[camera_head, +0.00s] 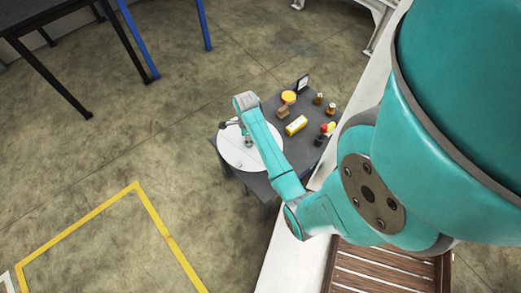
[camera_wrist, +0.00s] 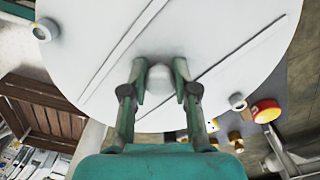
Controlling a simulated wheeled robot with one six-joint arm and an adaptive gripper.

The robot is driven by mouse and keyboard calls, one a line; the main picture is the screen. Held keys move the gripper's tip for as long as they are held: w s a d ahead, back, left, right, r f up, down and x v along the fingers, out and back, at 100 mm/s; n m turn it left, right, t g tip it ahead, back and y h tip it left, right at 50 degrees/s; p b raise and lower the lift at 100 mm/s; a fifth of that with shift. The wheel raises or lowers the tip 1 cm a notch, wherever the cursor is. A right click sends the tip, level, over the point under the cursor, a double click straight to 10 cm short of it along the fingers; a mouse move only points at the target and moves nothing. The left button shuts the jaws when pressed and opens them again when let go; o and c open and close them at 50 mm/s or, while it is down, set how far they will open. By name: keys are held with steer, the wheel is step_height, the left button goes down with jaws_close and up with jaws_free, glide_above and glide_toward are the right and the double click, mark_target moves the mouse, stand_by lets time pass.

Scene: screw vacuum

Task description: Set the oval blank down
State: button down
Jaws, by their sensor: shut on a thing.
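My gripper (camera_wrist: 161,84) is shut on the knob, one finger on each side. In the head view the blank (camera_head: 236,150) shows as a white oval over the left end of a dark table (camera_head: 257,184), partly covered by my arm. I cannot tell whether it touches the table or hangs just above it.
A wooden slatted pallet (camera_head: 385,270) lies at lower right. Open floor lies left of the table.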

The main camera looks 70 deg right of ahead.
steer(key=shift+s+d+f+m, duration=0.15)
steer(key=shift+s+d+m, duration=0.55)
steer(key=shift+s+m, duration=0.3)
steer(key=shift+s+f, duration=0.15)
steer(key=shift+f, duration=0.2)
steer(key=shift+d+f, duration=0.1)
steer(key=shift+f, duration=4.55)
steer(key=shift+f, duration=0.1)
steer(key=c, duration=0.9)
jaws_free()
